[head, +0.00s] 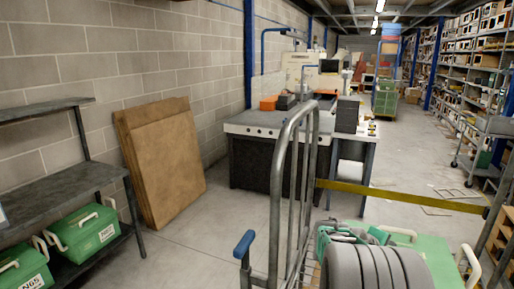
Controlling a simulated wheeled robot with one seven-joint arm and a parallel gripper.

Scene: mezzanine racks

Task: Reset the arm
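I cannot make out my gripper or its fingers anywhere in the head view, so its opening and anything in it are hidden from me. No part that I can surely call my arm shows. A metal cart (302,175) with a tall tubular rail stands close in front of me. It carries green cases (440,262) with pale handles and a grey ribbed round thing (372,268), cut off by the bottom edge.
A grey shelf unit (50,176) with green cases (85,232) stands left. Brown boards (160,160) lean on the block wall. A workbench (270,125) stands ahead; a yellow barrier (410,195) crosses to the right. Racks (470,70) line the right side. Open floor lies left of the cart.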

